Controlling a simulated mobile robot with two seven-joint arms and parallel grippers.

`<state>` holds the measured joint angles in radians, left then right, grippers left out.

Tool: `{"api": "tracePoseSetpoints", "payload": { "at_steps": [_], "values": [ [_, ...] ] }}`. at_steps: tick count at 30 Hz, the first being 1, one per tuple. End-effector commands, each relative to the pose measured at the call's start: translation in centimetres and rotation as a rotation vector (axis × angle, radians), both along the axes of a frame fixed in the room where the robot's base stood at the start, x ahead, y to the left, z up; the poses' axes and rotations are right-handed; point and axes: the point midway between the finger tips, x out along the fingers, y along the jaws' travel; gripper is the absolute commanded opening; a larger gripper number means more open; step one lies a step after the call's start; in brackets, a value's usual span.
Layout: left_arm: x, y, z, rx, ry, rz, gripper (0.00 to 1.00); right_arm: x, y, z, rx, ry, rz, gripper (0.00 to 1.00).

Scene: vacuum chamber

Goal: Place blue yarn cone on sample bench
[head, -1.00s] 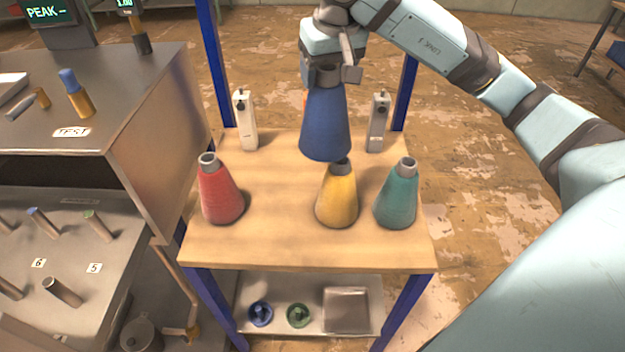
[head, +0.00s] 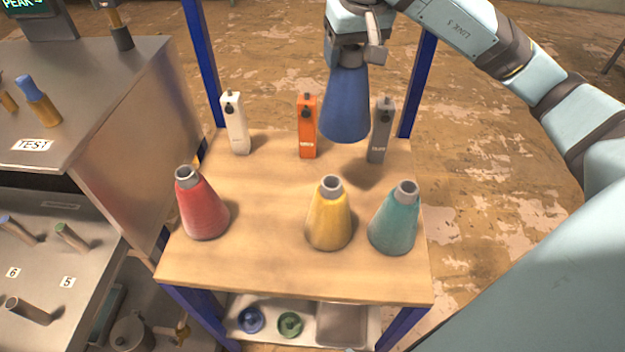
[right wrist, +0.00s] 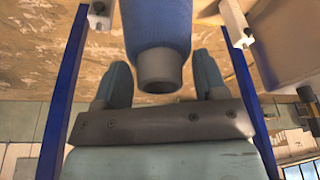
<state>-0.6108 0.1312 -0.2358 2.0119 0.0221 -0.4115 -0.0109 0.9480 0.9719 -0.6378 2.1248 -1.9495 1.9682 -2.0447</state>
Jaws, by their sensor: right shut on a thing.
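My right gripper (head: 351,54) is shut on the blue yarn cone (head: 345,105) near its narrow top and holds it in the air, wide end down. The cone hangs over the back of a wooden-topped stand (head: 262,262), between an orange device and a grey one. In the right wrist view the blue cone (right wrist: 158,22) shows its grey tip between the two fingers. A red cone (head: 203,210), a yellow cone (head: 328,220) and a teal cone (head: 394,225) stand upright on the stand. My left gripper is out of view. No label identifies the sample bench.
White (head: 235,125), orange (head: 307,130) and grey (head: 380,135) devices stand along the stand's back. Blue posts (head: 203,65) rise at its back corners. A metal bench (head: 100,110) marked TEST is on the left. The wood between red and yellow cones is clear.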

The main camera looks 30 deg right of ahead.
Motion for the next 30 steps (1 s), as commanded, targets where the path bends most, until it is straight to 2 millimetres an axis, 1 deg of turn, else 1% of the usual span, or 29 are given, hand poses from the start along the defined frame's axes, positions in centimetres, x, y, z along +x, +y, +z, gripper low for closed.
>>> {"api": "tracePoseSetpoints", "payload": {
  "at_steps": [2,5,12,15,18,21,26,30],
  "values": [
    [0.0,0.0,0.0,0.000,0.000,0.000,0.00,-0.1,0.0,-1.1,0.000,0.005,0.001,0.03],
    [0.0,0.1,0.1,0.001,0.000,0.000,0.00,-0.1,0.0,-3.4,0.000,0.007,0.000,0.03],
    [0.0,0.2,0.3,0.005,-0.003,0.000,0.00,-0.2,0.0,-9.8,0.001,0.008,0.001,0.03],
    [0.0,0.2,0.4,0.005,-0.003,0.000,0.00,-0.1,0.1,-12.3,0.002,0.006,0.000,0.03],
    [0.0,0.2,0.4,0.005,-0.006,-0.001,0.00,-0.1,0.1,-14.2,0.001,0.005,0.001,0.03],
    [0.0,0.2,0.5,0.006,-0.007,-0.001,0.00,-0.1,0.0,-15.4,0.001,0.003,0.000,0.03],
    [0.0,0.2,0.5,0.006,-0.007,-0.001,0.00,0.0,0.0,-16.3,0.000,0.000,0.000,0.03],
    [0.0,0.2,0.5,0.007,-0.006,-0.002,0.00,-0.1,0.1,-18.0,0.001,0.004,-0.001,0.03]
  ]
}}
